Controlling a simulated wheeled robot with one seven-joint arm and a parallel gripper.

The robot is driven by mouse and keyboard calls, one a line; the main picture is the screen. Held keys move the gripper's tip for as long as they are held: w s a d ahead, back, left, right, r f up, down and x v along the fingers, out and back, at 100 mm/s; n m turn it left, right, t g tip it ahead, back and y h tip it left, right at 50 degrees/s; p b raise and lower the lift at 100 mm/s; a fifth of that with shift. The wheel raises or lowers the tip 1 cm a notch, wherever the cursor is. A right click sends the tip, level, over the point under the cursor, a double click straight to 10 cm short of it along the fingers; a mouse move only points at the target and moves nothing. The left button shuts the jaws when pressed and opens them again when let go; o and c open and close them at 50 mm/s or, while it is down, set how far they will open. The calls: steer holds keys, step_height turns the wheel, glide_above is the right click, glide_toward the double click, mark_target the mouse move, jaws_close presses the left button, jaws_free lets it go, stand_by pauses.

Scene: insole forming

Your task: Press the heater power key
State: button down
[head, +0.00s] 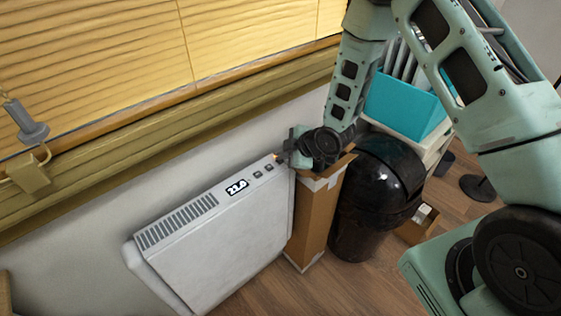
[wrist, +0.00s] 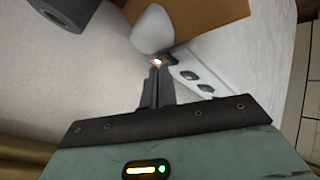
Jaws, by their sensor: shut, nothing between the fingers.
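The white heater (head: 225,240) stands against the wall below the window, with a lit display (head: 237,187) and several small dark keys on its sloped top. Two keys (head: 263,171) show clear of my gripper; they also show in the wrist view (wrist: 197,81). The power key (wrist: 157,61) glows orange-white at the end of the row, partly hidden by my fingertips. My gripper (head: 281,158) is shut and empty, its tips right at the glowing key in the wrist view (wrist: 157,72). I cannot tell whether they touch it.
A tall cardboard box (head: 313,222) stands close against the heater's right end, under my gripper. A black bin (head: 372,200) and a turquoise box (head: 402,104) are further right. The window sill (head: 130,140) runs above the heater.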

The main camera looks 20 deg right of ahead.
mark_target(283, 162)
steer(key=shift+f, duration=0.15)
stand_by(0.4)
steer(key=shift+r, duration=0.65)
steer(key=shift+r+p, duration=1.9)
steer(key=shift+r, duration=1.1)
